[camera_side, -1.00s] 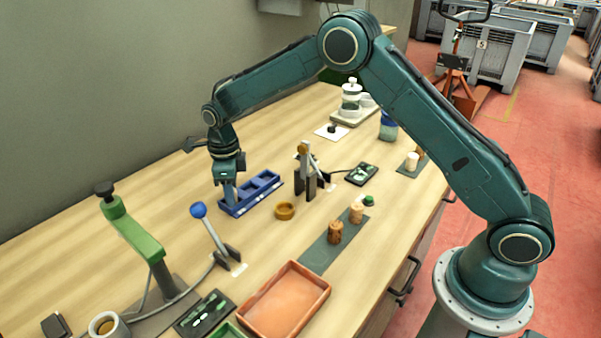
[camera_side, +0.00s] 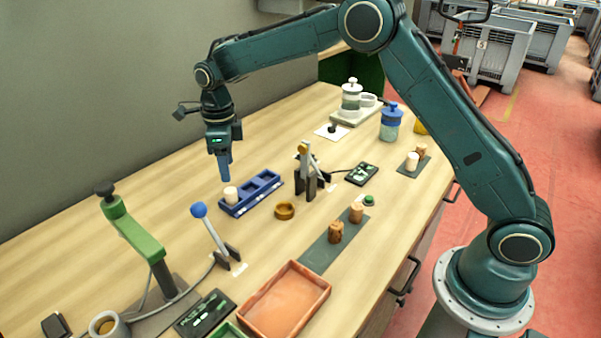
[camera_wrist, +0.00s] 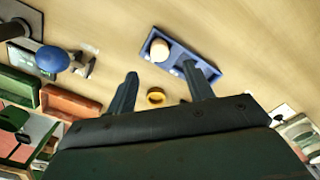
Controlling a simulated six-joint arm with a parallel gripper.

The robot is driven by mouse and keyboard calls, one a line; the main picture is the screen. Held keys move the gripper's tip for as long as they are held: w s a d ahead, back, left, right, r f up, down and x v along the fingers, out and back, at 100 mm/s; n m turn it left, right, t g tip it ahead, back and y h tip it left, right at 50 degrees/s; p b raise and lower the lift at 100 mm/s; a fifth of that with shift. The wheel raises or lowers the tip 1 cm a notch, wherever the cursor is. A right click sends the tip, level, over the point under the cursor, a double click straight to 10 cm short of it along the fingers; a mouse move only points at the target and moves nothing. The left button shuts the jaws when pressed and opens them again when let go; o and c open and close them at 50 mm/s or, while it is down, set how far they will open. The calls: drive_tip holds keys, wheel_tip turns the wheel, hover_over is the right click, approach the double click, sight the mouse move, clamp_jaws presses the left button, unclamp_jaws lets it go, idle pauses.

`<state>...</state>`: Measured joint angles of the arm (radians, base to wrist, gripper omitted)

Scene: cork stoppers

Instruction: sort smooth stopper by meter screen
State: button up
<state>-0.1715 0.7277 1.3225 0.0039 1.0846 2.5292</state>
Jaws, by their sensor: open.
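A pale stopper (camera_side: 231,194) stands upright in the left end compartment of the blue tray (camera_side: 262,189). It also shows in the wrist view (camera_wrist: 159,50). My gripper (camera_side: 226,176) is open and empty, above the tray's left end and clear of the stopper. Two brown cork stoppers (camera_side: 335,232) stand on a dark grey mat (camera_side: 319,257). A pale stopper (camera_side: 412,160) and a darker one stand on another dark mat at the right. A meter screen (camera_side: 362,174) lies behind the mat, and another screen (camera_side: 205,314) lies at the front; their readings are too small to read.
A blue-knobbed lever (camera_side: 198,210), a brass-knobbed lever fixture (camera_side: 303,150) and a green press (camera_side: 135,232) stand up as obstacles. A small ochre ring (camera_side: 284,211) lies before the tray. A terracotta tray (camera_side: 286,302) at the front is empty. Jars (camera_side: 391,124) stand at the back.

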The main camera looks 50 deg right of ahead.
wheel_tip(320, 180, up, 6)
drive_tip(key=shift+d+f, duration=0.15)
idle(0.6)
drive_tip(key=s+d+r+n+t, duration=0.2)
drive_tip(key=s+d+r+n, duration=0.1)
drive_tip(key=s+r+n, duration=0.5)
drive_tip(key=s+d+r+n+t, duration=0.1)
drive_tip(key=s+d+r+n, duration=0.3)
drive_tip(key=s, duration=0.6)
drive_tip(key=s+d+f+n+t, duration=0.1)
drive_tip(key=s+n, duration=0.6)
drive_tip(key=s, duration=0.2)
drive_tip(key=s+d+f+n+t, duration=0.1)
drive_tip(key=s+n, duration=0.7)
drive_tip(key=s, duration=0.2)
drive_tip(key=shift+f+t, duration=0.3)
drive_tip(key=shift+f, duration=0.1)
drive_tip(key=shift+d, duration=0.1)
